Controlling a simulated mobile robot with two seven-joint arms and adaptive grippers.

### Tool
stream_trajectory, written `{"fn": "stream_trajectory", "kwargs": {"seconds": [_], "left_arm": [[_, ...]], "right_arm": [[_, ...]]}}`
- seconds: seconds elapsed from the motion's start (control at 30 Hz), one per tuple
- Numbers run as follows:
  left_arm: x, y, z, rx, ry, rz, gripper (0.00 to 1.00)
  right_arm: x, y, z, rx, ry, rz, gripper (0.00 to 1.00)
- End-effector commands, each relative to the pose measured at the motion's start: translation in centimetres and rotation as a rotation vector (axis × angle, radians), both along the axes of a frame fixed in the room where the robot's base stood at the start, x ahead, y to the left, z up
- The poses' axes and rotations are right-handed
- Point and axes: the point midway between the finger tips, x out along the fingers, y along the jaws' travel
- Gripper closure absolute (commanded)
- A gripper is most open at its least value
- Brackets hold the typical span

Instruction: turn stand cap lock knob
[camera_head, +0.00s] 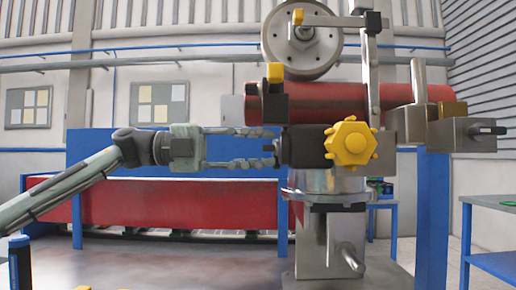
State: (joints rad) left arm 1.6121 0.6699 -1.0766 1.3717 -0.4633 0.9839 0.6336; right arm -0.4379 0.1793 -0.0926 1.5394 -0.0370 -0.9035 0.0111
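A large yellow lobed knob (350,142) sits on the front of a dark block on the metal stand (312,238). A small dark stub (270,149) sticks out from that block's left side. I cannot tell which of these is the stand cap lock knob. My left gripper (272,147) reaches in from the left, level with the block. Its two fingers are apart, one above and one below the stub's height, with tips close to the block. I cannot tell whether they touch it. My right gripper is not in view.
A red cylinder (330,103) lies across the stand's top, with a grey wheel (302,45) above it. Smaller yellow knobs sit nearby. A blue post (433,220) stands at right. A red panel (150,205) and blue frame are behind my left arm.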

Motion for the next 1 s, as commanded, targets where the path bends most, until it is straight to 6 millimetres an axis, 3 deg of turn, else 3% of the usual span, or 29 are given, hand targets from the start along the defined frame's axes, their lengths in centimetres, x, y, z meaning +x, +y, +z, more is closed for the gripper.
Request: {"fn": "stream_trajectory", "kwargs": {"seconds": [0.03, 0.2, 0.67, 1.0], "left_arm": [[0.01, 0.02, 0.00, 0.000, 0.000, 0.000, 0.80], [0.01, 0.03, 0.01, 0.000, 0.000, 0.000, 1.00], [0.02, 0.06, 0.01, -0.001, 0.043, 0.000, 1.00], [0.02, 0.06, 0.00, 0.000, 0.272, 0.000, 1.00]], "right_arm": [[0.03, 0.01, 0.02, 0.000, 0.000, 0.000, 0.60], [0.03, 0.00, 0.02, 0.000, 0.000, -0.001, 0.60], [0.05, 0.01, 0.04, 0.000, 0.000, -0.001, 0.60], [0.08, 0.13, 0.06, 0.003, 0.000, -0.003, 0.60]]}}
